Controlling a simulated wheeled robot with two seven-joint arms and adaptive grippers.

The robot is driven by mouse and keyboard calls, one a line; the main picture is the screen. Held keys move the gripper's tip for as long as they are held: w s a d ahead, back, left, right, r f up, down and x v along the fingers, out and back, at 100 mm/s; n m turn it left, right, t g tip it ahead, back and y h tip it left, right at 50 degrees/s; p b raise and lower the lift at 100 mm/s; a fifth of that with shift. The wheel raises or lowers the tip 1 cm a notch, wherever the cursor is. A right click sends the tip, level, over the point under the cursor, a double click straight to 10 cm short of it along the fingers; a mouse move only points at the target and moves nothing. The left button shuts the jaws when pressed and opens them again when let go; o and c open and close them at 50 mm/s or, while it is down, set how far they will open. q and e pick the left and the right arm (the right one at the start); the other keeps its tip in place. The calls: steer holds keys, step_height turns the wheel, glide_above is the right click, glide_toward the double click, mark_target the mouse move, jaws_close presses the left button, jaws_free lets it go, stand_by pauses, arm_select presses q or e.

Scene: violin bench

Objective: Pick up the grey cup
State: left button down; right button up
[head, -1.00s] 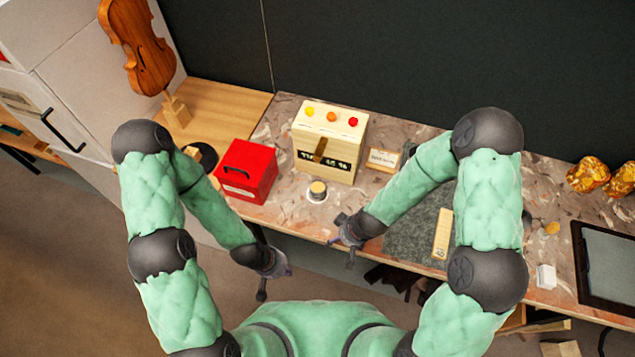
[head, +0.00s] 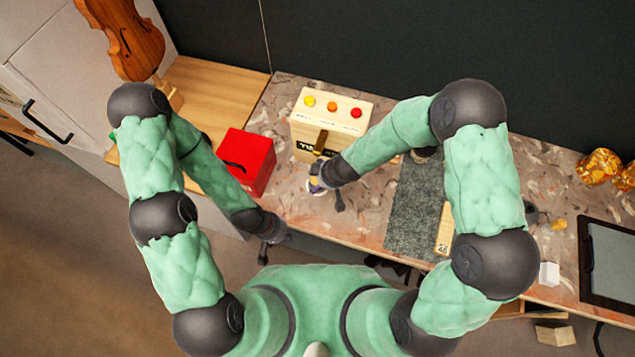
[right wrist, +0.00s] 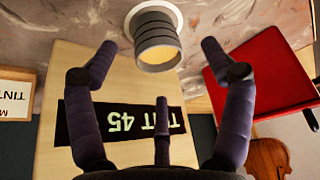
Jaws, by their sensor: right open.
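The grey cup (right wrist: 158,38) is a small ribbed cylinder with a pale yellowish top, on a white round base on the stone bench top. In the right wrist view it lies between the spread fingers of my right gripper (head: 327,188), near their tips, with no clear contact. In the head view the right gripper covers most of the cup, in front of the wooden box. The right gripper is open and empty. My left gripper (head: 271,238) hangs off the bench's front edge, below the red box; its fingers are too small to read.
A pale wooden box (head: 335,108) with coloured buttons and a "TINT 45" panel stands just behind the cup. A red box (head: 254,160) stands to its left. A grey mat (head: 416,205) lies to the right. A violin (head: 122,38) stands at the far left.

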steer(key=shift+w+b+x, duration=0.15)
steer(key=shift+b+x, duration=0.45)
steer(key=shift+x, duration=0.75)
steer(key=shift+w+b+x, duration=0.15)
steer(key=shift+b+x, duration=0.4)
steer(key=shift+x, duration=0.8)
steer(key=shift+r, duration=0.1)
steer(key=c, duration=1.4)
steer(key=shift+r, duration=0.2)
steer(key=shift+r+p, duration=0.5)
steer(key=shift+p, duration=0.25)
steer(key=shift+r, duration=0.1)
